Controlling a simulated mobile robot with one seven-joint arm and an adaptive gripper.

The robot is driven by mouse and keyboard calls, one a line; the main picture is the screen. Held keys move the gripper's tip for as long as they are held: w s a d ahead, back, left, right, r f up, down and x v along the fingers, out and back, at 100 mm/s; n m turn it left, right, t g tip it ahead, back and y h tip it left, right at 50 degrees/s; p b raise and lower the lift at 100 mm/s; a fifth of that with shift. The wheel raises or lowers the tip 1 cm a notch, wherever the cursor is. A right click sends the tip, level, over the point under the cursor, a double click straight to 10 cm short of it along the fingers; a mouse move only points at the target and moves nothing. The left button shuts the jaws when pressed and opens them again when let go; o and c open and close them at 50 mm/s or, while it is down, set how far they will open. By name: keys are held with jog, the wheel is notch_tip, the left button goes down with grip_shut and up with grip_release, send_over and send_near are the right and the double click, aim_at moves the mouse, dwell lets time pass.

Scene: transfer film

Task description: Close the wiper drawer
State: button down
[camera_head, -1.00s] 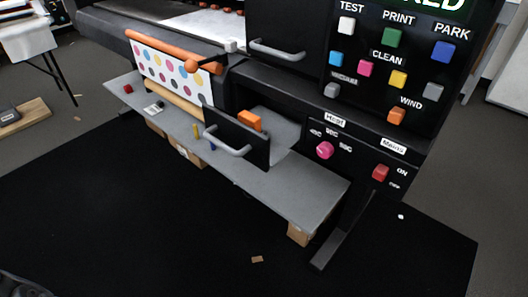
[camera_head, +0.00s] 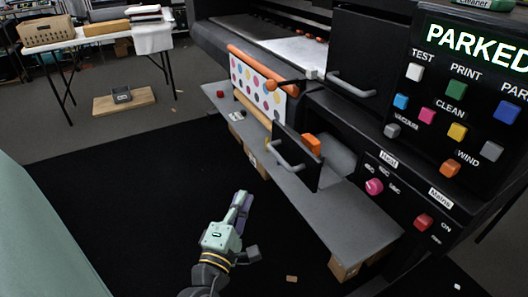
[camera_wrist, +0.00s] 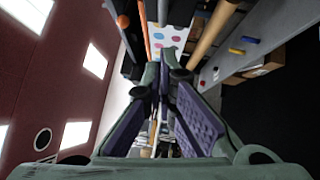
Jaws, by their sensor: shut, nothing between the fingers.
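The wiper drawer (camera_head: 297,155) is a black-fronted drawer with a grey bar handle (camera_head: 287,157), pulled out from the printer's lower body over the grey shelf. An orange block (camera_head: 311,144) shows just behind its front panel. My gripper (camera_head: 242,198) is shut and empty, in front of the printer and to the left of and below the drawer in the head view, apart from it. In the wrist view my gripper's fingers (camera_wrist: 163,80) come together at the tips. I cannot make out the drawer in the wrist view.
A grey shelf (camera_head: 340,215) runs under the drawer. A dotted print (camera_head: 256,88) hangs to its left. The control panel (camera_head: 460,105) with coloured buttons is on the right. A table (camera_head: 90,38) stands at the back left.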

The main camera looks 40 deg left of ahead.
jog(key=p, duration=0.2)
send_near(271, 150)
jog(key=a, duration=0.3)
jog(key=shift+w+d+r+p, duration=0.1)
jog(key=shift+w+d+p, duration=0.15)
jog(key=shift+w, duration=0.4)
jog(key=shift+w+d+r+p, duration=0.1)
jog(key=shift+w+d+p, duration=0.2)
jog(key=shift+w, duration=0.3)
jog(key=shift+w+d+r+p, duration=0.1)
jog(key=shift+w+d+p, duration=0.15)
jog(key=shift+w, duration=0.4)
jog(key=w+d+p, duration=0.1)
jog(key=w, duration=0.2)
jog(key=w+d+p, duration=0.2)
jog(key=w, duration=0.2)
jog(key=w+d+p, duration=0.1)
jog(key=w+p, duration=0.1)
jog(key=w, duration=0.2)
jog(key=shift+w+d, duration=0.15)
jog(key=shift+d, duration=0.2)
